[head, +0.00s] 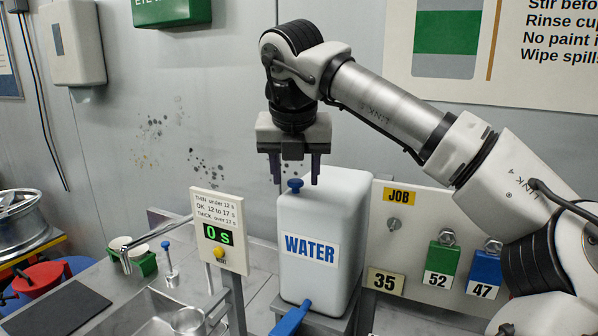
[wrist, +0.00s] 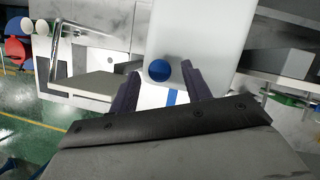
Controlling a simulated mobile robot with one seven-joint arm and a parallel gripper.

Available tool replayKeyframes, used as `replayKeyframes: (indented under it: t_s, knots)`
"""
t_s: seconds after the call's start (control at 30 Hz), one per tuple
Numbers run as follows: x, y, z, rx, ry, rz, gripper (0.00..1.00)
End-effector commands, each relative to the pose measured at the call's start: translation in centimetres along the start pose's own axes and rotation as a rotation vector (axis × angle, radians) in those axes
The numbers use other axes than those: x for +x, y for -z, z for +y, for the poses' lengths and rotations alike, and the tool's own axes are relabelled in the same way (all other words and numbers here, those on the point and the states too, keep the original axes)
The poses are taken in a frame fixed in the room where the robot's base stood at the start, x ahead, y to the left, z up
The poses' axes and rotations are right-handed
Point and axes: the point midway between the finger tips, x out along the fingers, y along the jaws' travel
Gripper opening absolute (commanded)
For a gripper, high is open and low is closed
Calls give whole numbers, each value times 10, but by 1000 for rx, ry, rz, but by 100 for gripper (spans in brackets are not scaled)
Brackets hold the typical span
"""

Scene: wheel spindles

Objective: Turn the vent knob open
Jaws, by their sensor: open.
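The vent knob is a small blue knob (head: 295,185) on top of the white WATER tank (head: 325,215). In the wrist view the knob (wrist: 160,70) shows as a blue disc between and just beyond the fingertips. My gripper (head: 294,180) points straight down above the tank, its two dark fingers open and apart on either side of the knob. In the wrist view my gripper (wrist: 158,78) is empty, and I cannot tell whether a finger touches the knob. A blue tap handle (head: 291,318) sticks out low at the tank's front.
A timer post (head: 220,232) reading 0 s stands left of the tank. A JOB board (head: 440,255) with green and blue tags stands to the right, below my arm. A sink (head: 150,310) and a dark mat (head: 62,310) lie to the left.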

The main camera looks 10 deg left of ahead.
Motion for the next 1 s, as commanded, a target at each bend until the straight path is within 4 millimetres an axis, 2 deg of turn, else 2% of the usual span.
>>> replayKeyframes:
  t_s: [0.3,0.63,1.0]
  knots:
    - [3,0,0,0,0,-1,48]
    - [3,0,0,0,0,-1,5]
    - [3,0,0,-57,-26,-2,4]
